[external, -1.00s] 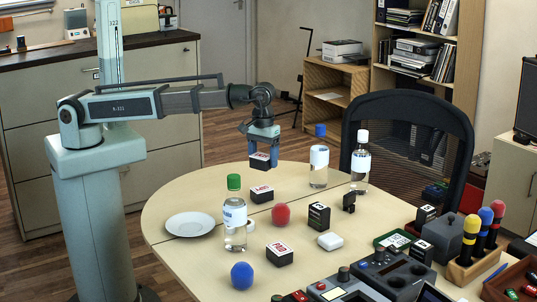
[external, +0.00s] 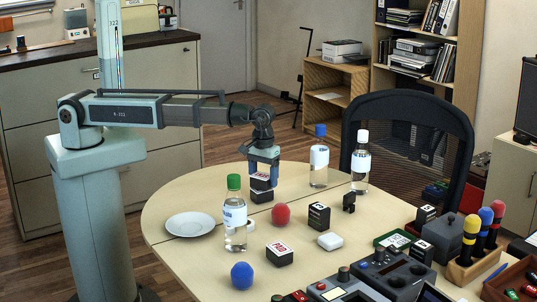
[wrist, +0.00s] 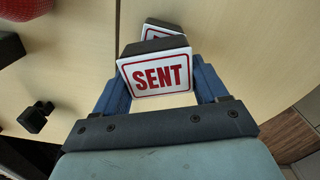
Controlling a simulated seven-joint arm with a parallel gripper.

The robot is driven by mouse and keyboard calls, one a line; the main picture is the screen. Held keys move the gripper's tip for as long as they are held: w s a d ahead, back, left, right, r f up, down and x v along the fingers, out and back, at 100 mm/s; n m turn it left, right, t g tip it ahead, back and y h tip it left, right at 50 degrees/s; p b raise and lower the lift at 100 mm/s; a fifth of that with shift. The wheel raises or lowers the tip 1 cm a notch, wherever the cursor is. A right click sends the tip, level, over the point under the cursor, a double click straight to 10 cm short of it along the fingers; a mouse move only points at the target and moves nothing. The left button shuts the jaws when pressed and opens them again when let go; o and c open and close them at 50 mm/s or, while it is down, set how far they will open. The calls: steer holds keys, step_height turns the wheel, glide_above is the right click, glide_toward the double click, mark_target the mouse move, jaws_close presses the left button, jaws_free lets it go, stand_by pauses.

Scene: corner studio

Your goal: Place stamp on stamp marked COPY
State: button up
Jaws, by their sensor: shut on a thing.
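My gripper (external: 263,180) is shut on a dark stamp with a white top label (external: 261,178). In the wrist view this held stamp (wrist: 156,75) reads SENT in red and sits between the blue fingers. Directly below it on the table is another dark stamp (external: 262,196). In the wrist view this lower stamp (wrist: 163,28) shows just beyond the held one, its label mostly hidden, so I cannot read COPY on it. The held stamp is over the lower one and very close; I cannot tell whether they touch.
A green-capped bottle (external: 234,222) stands left of the stamps, and a red ball (external: 281,214) lies just in front. Two more bottles stand behind right. Another red-labelled stamp (external: 279,254) is nearer the front. A white plate (external: 190,224) is at left.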

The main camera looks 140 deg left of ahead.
mark_target(263, 174)
steer(key=o, duration=1.1)
steer(key=shift+c, duration=0.2)
step_height(263, 174, up, 12)
steer(key=shift+r, duration=0.1)
